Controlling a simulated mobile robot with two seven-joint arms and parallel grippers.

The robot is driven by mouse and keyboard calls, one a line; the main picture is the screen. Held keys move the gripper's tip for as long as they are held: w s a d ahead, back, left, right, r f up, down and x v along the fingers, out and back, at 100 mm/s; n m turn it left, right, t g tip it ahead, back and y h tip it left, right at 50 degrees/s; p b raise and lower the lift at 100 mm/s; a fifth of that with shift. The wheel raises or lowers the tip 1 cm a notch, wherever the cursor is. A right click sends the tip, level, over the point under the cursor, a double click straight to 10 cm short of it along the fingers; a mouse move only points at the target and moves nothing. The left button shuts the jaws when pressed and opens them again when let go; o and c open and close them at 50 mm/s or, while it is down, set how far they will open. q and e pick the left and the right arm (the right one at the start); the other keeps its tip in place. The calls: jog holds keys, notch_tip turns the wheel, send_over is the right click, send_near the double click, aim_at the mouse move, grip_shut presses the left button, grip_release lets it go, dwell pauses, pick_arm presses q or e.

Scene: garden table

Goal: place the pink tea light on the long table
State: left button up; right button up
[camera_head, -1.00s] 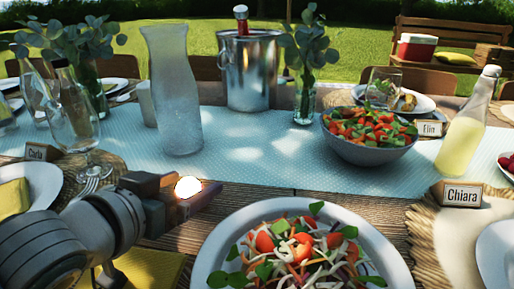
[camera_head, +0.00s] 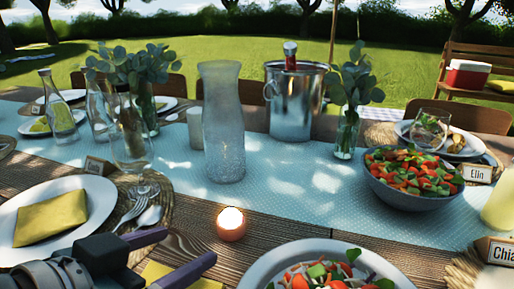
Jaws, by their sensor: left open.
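The pink tea light (camera_head: 231,228), with a bright glowing top, stands upright on the bare wood of the long table (camera_head: 262,228), close to the near edge of the blue runner. My left gripper (camera_head: 189,244) is at the lower left. Its two dark purple fingers are spread apart and empty, and their tips point toward the tea light with a visible gap to it. My right gripper is not in view.
A big salad plate (camera_head: 258,275) is to the right of the tea light. A frosted carafe (camera_head: 223,125) stands behind it on the runner (camera_head: 285,185). A plate with a yellow napkin (camera_head: 50,218), forks and a wine glass (camera_head: 130,145) are to the left.

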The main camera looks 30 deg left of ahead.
pick_arm(q)
jog(key=s+d+g, duration=0.1)
jog(key=s+d+f+g, duration=0.1)
jog(key=s+g, duration=0.1)
jog(key=s+m+g, duration=0.1)
jog(key=g, duration=0.1)
jog(key=shift+s+d+f, duration=0.2)
jog(key=shift+d+f, duration=0.2)
jog(key=s+d+g, duration=0.1)
jog(key=s+m+g, duration=0.1)
jog(key=s, duration=0.1)
jog(key=s+d+g+h, duration=0.1)
jog(key=s, duration=0.1)
jog(key=shift+s+d+r+m+g, duration=0.1)
jog(key=shift+s+d+m+g, duration=0.15)
jog(key=shift+d+m+g, duration=0.05)
notch_tip(320, 180, up, 61)
jog(key=p, duration=6)
jog(key=shift+p, duration=0.4)
